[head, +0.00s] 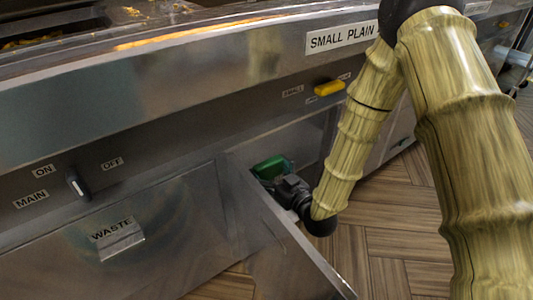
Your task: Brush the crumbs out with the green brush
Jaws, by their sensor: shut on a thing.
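The green brush (270,168) shows in the head view at the opening behind an open metal door (262,222). Only part of its green body is visible; its bristles are hidden. My gripper (284,181), dark and small in the picture, is shut on the brush. The door's edge and my wrist hide part of the fingers. I cannot make out any crumbs in the opening. Yellow bits (30,42) lie on top of the range at the upper left.
A WASTE drawer front (150,235) with a handle is left of the door. A MAIN switch (77,184) is at the far left. Bare wooden floor (395,235) lies at the right.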

